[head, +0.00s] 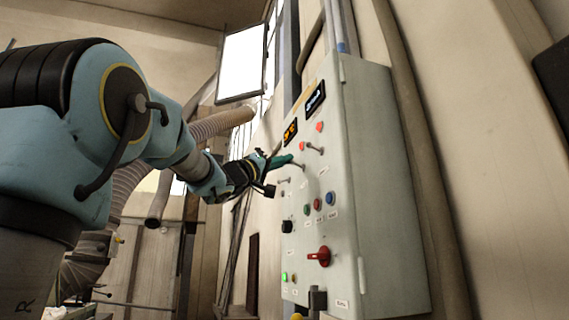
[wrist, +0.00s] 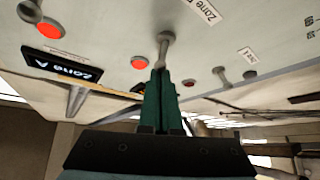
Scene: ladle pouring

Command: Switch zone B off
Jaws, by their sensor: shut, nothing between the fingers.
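The grey control cabinet (head: 355,190) stands to the right of my arm in the head view. Its front carries several metal toggle levers, lamps and knobs. My gripper (head: 288,159) is at the upper part of this front. Its green fingers (wrist: 160,78) are shut with nothing between them. In the wrist view a toggle lever (wrist: 165,48) is right at the fingertips; I cannot tell whether they touch. A white label (wrist: 205,9) by this lever begins with "Zone"; its last letter is unclear. Another lever (wrist: 221,76) is to the right.
A display (wrist: 62,64) reads "Zone A" upside down in the wrist view, with red lamps (wrist: 139,62) near it. In the head view a red rotary handle (head: 320,256) and coloured buttons (head: 317,204) sit lower on the cabinet. A grey pipe (head: 400,110) runs behind it.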

